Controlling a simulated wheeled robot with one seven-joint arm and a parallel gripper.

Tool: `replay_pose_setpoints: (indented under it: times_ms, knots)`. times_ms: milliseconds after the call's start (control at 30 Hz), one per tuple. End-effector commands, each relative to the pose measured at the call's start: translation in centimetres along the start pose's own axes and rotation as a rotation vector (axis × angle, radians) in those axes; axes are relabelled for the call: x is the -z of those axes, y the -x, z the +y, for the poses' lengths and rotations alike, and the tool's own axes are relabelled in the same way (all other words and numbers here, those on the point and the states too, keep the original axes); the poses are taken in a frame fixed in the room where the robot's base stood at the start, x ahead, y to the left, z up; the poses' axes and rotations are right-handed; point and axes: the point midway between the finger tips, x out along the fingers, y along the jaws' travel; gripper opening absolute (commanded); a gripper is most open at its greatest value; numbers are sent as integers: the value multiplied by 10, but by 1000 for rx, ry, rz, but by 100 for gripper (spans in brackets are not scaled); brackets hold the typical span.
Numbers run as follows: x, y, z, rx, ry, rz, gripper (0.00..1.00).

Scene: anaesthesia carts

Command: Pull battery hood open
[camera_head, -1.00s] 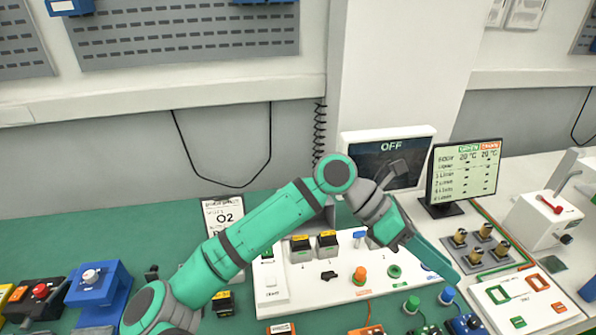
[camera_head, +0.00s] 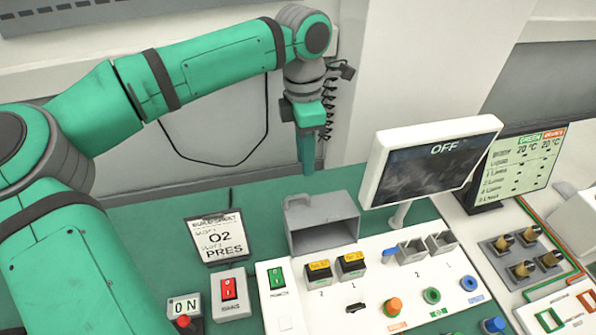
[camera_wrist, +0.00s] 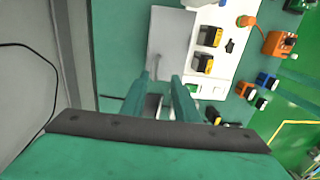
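A grey box-shaped hood (camera_head: 340,208) stands at the back edge of the white panel in the head view, with a small handle (camera_head: 297,202) at its upper left. Its front face looks recessed. In the wrist view the hood (camera_wrist: 172,42) is a plain grey plate ahead of my fingers, with the thin handle (camera_wrist: 153,68) on its near side. My gripper (camera_head: 307,168) points down above and behind the hood, apart from it. In the wrist view its two green fingers (camera_wrist: 159,92) are spread apart. Two black batteries with yellow tops (camera_head: 336,269) sit on the panel.
A tilted screen reading OFF (camera_head: 430,160) stands right of the hood. Two grey sockets (camera_head: 426,248) are on the panel (camera_head: 375,290) below it. An O2 sign (camera_head: 219,238) stands to the left. A wall and hanging cable are close behind my gripper.

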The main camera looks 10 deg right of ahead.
Motion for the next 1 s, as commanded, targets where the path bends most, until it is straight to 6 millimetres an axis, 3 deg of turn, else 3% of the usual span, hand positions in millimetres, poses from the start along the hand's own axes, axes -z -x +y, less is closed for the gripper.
replay_pose_setpoints:
  times_ms: [233,700,1000]
  knots:
    - [6,-9,2,-6,5,19,28]
    - [3,-86,2,-6,-1,16,28]
    - [3,-106,2,-7,-1,17,28]
